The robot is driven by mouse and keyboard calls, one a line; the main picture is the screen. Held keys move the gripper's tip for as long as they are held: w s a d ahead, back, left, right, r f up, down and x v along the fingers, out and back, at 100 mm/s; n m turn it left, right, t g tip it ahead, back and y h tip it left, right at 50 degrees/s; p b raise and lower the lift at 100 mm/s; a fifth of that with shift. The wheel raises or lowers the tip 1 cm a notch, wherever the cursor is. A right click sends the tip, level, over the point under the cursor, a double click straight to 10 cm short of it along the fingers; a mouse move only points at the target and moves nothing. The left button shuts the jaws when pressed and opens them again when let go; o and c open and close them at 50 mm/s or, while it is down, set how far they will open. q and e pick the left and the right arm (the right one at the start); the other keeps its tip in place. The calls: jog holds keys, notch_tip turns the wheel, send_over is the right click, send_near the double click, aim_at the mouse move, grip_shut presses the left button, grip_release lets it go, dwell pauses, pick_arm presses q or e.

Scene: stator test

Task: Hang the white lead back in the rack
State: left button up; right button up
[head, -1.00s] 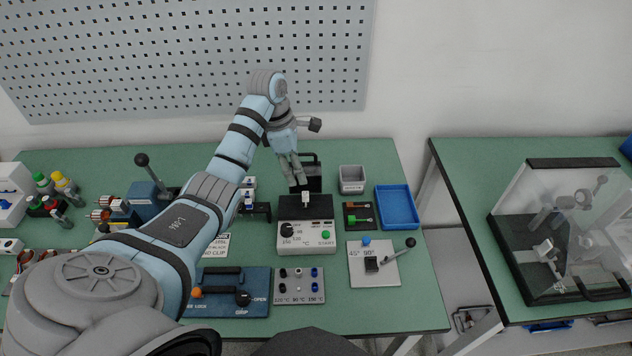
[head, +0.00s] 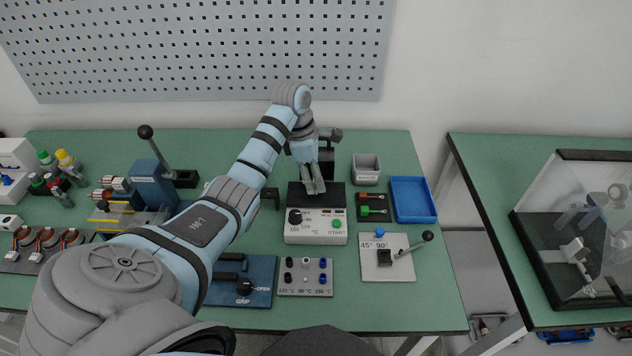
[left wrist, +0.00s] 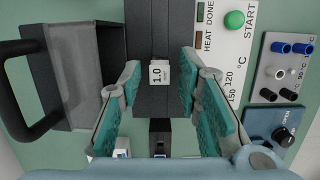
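My left gripper (head: 314,190) is over the black top of the heater box (head: 316,231). In the left wrist view its teal-padded fingers (left wrist: 160,92) are open and apart. A small white block marked 1.0 (left wrist: 159,72) stands on the black surface beyond and between them, apart from both. No loose white lead can be made out for certain. A socket plate (head: 284,291) in front of the heater box carries black, white and blue round fittings; it also shows in the left wrist view (left wrist: 262,62). My right gripper is not in view.
A grey bin (head: 367,172) and a blue tray (head: 414,199) stand right of the heater box. A lever plate (head: 388,268) lies at front right. A blue lever press (head: 154,185) and coloured-cap bottles (head: 65,160) are at left. My arm hides part of the table.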

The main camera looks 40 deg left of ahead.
pick_arm(q)
grip_shut()
notch_tip(320, 180, up, 5)
jog(key=p, duration=0.4)
jog(key=shift+f, duration=0.2)
jog(key=shift+f, duration=0.1)
